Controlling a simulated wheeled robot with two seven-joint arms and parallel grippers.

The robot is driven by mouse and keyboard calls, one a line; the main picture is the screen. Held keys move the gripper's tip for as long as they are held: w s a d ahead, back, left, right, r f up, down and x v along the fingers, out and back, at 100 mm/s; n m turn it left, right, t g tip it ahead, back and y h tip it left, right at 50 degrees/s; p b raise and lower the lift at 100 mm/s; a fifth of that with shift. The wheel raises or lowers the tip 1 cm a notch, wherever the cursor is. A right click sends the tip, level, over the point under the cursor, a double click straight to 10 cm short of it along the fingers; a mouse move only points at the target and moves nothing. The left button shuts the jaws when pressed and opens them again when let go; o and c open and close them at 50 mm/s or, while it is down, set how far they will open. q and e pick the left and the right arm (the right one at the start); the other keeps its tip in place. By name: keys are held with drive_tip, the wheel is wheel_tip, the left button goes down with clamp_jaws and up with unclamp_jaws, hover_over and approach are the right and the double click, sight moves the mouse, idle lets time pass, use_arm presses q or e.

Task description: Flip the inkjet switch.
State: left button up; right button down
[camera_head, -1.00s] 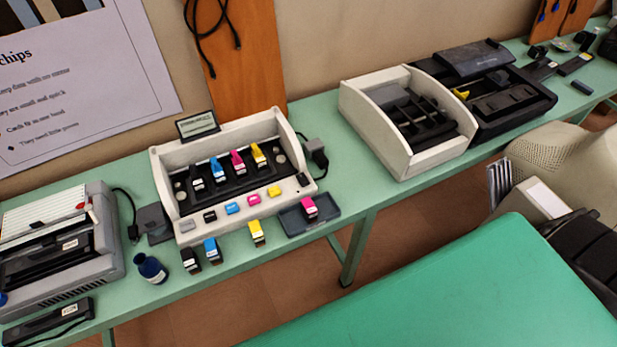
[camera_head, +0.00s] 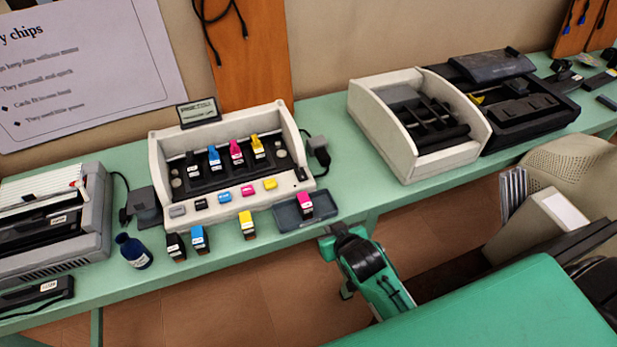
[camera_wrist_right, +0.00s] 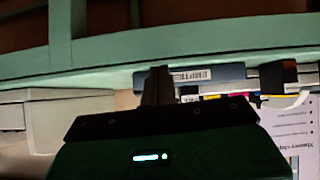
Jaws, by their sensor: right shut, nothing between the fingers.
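The inkjet unit (camera_head: 163,202), a white open-fronted box with several cartridges in a black carriage and coloured buttons along its front, stands on the green bench. A small black part, which looks like the switch (camera_head: 301,174), is at the right end of its front; its position is too small to tell. My right gripper (camera_head: 333,238) is shut and empty, in front of the bench edge, below and to the right of the unit and apart from it. In the right wrist view its fingers (camera_wrist_right: 158,82) are together near a labelled tray (camera_wrist_right: 222,73). My left gripper is not in view.
The dark tray (camera_head: 284,218) with a magenta cartridge (camera_head: 305,204) lies between my right gripper and the unit. Loose cartridges (camera_head: 199,238) and a blue bottle (camera_head: 133,252) stand along the front. A second open white printer (camera_head: 365,105) is to the right. A green surface (camera_head: 500,315) lies in the foreground.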

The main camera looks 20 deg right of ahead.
drive_tip(key=w+a+r+t, duration=0.1)
drive_tip(key=w+r+t, duration=0.3)
drive_tip(key=w+r, duration=0.3)
wheel_tip(320, 180, up, 5)
drive_tip(key=shift+a+r+t+b, duration=0.2)
drive_tip(key=shift+a+t+b, duration=0.05)
drive_tip(key=shift+t+b, duration=0.15)
drive_tip(key=p, duration=0.2)
hover_over(304, 176)
wheel_tip(304, 176, down, 2)
drive_tip(key=shift+f, duration=2.3)
